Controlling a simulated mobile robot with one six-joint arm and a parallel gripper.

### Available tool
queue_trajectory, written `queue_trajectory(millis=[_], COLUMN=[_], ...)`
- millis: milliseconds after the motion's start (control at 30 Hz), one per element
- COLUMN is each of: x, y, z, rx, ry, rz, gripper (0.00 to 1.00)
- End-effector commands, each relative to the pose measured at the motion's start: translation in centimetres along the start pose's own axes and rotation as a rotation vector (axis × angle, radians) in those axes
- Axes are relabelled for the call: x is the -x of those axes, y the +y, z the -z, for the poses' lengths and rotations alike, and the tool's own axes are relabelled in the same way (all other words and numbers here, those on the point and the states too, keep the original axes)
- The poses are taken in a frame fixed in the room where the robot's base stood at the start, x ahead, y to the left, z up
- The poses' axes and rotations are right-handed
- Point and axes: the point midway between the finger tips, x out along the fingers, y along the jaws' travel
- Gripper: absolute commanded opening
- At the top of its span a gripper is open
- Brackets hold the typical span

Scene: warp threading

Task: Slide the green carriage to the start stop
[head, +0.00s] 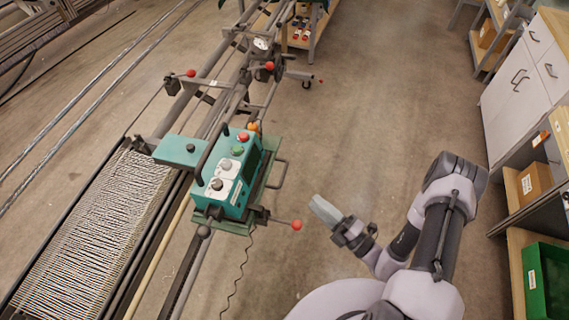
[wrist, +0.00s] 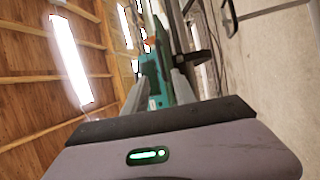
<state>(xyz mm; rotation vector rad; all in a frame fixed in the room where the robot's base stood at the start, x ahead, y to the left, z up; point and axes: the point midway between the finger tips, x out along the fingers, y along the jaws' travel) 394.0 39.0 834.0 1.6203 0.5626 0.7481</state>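The green carriage (head: 243,196) sits on the long rail at left of centre in the head view. It has a panel with knobs and a red button, a black bar handle (head: 208,155) and a side handle (head: 278,173). A red-ball lever (head: 296,225) sticks out at its near end. My gripper (head: 322,208) is to the right of the carriage, apart from it and empty. In the wrist view its two fingers (wrist: 160,92) stand apart, with the green carriage (wrist: 155,75) visible beyond them. I cannot tell which fitting is the start stop.
The rail (head: 183,262) runs from bottom left to top centre, beside a bed of pale warp threads (head: 95,230). Further red-ball levers (head: 270,66) stand up the rail. A cable (head: 240,270) hangs to the floor. Cabinets and a green bin (head: 548,283) stand at right; floor between is clear.

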Motion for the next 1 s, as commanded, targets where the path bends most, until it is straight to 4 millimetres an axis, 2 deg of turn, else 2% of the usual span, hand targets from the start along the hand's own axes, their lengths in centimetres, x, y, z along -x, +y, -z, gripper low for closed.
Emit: queue_trajectory(millis=[33,200,300,433,600,900,1000], x=[-1.6,-6.9,-9.6,-12.1,-13.6,-13.9,-13.9], y=[-0.2,-0.2,-0.2,-0.1,0.0,0.0,0.0], z=[0.2,0.2,0.3,0.2,0.2,0.1,0.2], rx=[-0.001,0.004,0.004,0.004,0.003,0.003,0.003], ry=[0.011,0.011,0.010,0.008,0.005,0.004,0.004], rz=[0.001,0.000,0.000,0.000,0.000,0.000,0.000], gripper=[0.32,0.32,0.32,0.32,0.32,0.32,0.13])
